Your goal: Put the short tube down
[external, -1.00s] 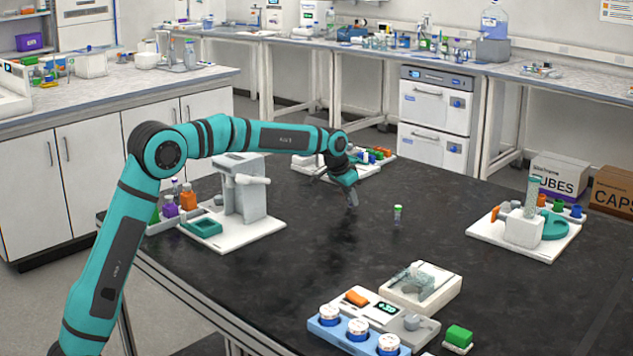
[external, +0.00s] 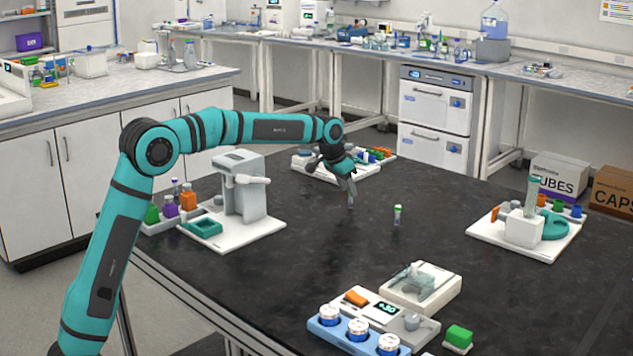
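My gripper (external: 350,190) points down over the middle of the black table (external: 300,265). Another small tube with a green cap (external: 398,216) stands upright on the table to the right, apart from my gripper. I cannot tell from this view which of the two is the short one.
A white stand with a teal tray (external: 245,190) is on the left. A white station with coloured caps (external: 378,158) lies behind my gripper. Another station (external: 525,232) is at right. A device with blue-based jars (external: 358,327) is at front. The table around the tubes is clear.

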